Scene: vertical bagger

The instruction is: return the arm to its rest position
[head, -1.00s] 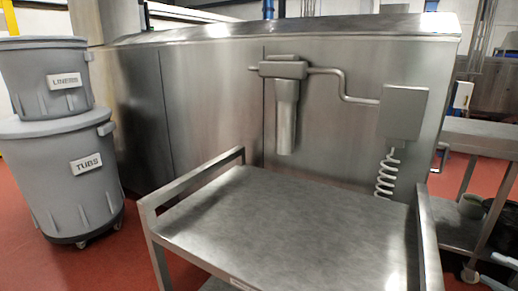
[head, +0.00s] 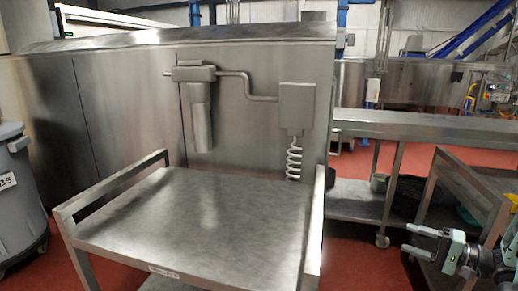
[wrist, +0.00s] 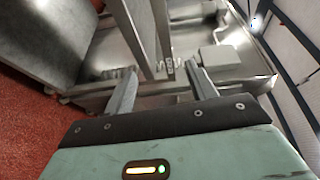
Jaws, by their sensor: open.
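My gripper (head: 411,239) shows at the lower right of the head view, over the red floor to the right of the steel cart. Its two fingers point left and stand apart, with nothing between them. In the wrist view, the two fingers of my gripper (wrist: 163,92) are also spread and empty. Steel surfaces and frame bars lie beyond them. Most of my arm is outside the head view.
A bare steel cart (head: 190,220) with raised side rails stands in front of a steel machine housing (head: 125,105). A steel bench (head: 425,127) and another steel frame (head: 470,180) stand at the right. A grey bin (head: 15,200) is at the left edge. Red floor shows between them.

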